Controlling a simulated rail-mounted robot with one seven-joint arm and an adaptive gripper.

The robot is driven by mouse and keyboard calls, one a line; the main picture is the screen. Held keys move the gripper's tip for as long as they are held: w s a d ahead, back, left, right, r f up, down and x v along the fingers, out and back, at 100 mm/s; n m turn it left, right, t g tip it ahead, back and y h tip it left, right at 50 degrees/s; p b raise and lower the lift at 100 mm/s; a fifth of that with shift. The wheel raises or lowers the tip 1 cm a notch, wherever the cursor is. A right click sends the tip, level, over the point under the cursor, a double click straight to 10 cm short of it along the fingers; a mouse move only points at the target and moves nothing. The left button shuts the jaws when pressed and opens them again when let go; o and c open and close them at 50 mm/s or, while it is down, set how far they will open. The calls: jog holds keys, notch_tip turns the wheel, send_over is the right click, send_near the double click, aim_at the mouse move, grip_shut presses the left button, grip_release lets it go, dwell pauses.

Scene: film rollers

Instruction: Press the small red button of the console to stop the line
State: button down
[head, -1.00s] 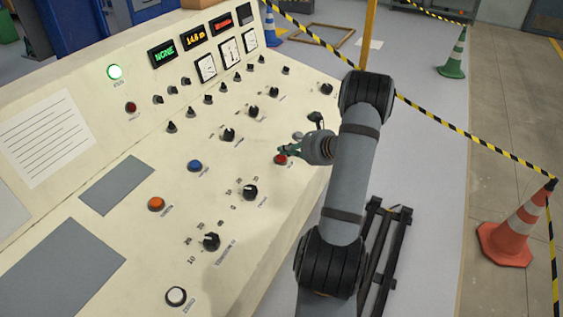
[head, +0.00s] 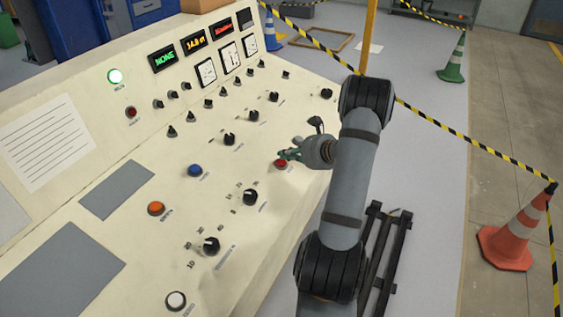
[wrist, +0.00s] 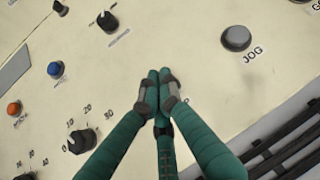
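The cream console (head: 120,215) has a small red button (head: 281,164) near its right edge. In the head view my gripper (head: 289,154) is right over this button, its teal fingertips overlapping the button's upper edge. I cannot tell whether they touch or press it. In the wrist view my gripper (wrist: 159,78) has its teal fingers with grey pads brought together, with nothing seen between them. The red button is not seen there; the fingers may hide it. A grey JOG button (wrist: 236,38) is to the right of the fingertips.
A blue button (head: 195,170), an orange button (head: 156,208), a white button (head: 176,300) and several black knobs are on the panel. Striped tape and a cone (head: 512,235) are at the right.

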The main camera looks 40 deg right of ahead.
jog(key=shift+f, duration=0.15)
jog(key=shift+w+f+b, duration=0.1)
jog(key=shift+f+b, duration=0.2)
jog(key=shift+b, duration=0.25)
jog(key=shift+a+f+b, duration=0.1)
jog(key=shift+f+b, duration=0.35)
jog(key=shift+b, duration=0.1)
dwell(0.8)
jog(key=shift+r+p, duration=0.6)
jog(key=shift+r, duration=0.25)
jog(key=shift+r, duration=0.1)
jog(key=r+p, duration=0.1)
jog(key=s+r+p, duration=0.1)
jog(key=r, duration=0.1)
jog(key=r+p, duration=0.1)
jog(key=shift+s+d+r, duration=0.15)
jog(key=shift+d+r, duration=0.2)
jog(key=shift+f, duration=0.1)
dwell(0.5)
